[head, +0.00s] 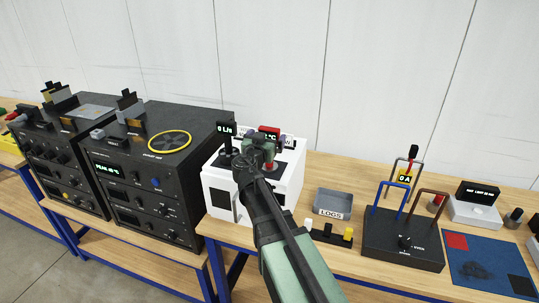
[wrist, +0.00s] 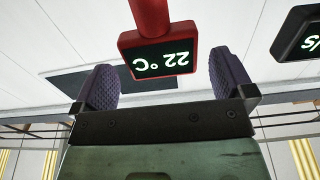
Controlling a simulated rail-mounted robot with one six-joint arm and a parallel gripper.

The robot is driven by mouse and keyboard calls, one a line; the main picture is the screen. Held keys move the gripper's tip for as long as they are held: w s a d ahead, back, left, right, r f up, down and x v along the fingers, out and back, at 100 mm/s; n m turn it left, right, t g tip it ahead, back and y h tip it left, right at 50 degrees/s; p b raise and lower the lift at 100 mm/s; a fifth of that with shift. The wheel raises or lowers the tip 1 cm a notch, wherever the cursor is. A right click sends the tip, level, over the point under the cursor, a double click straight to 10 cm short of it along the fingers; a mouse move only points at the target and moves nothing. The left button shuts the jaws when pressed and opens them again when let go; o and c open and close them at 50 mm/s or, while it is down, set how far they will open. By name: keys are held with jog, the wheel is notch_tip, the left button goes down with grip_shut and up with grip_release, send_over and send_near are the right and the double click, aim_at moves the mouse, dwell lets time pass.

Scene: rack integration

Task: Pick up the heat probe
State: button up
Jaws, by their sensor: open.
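The heat probe is red, with a dark display reading 22 °C; it shows upside down in the wrist view, where its display head (wrist: 158,52) lies between the fingers. In the head view its red display (head: 269,132) shows just behind my gripper (head: 257,152), above the white box (head: 217,195). My gripper (wrist: 162,78) is open, with one purple ridged finger on each side of the probe. Gaps show between the fingers and the display in the wrist view.
A black probe reading 0 L/s (head: 226,130) stands close to the left of the heat probe; it also shows in the wrist view (wrist: 298,42). Black instrument racks (head: 160,185) stand at the left. A grey LOGS tray (head: 332,203) and a black stand (head: 403,245) are at the right.

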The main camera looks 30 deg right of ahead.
jog(key=x, duration=0.5)
jog(key=shift+w, duration=0.15)
jog(key=shift+r, duration=0.1)
jog(key=c, duration=1.4)
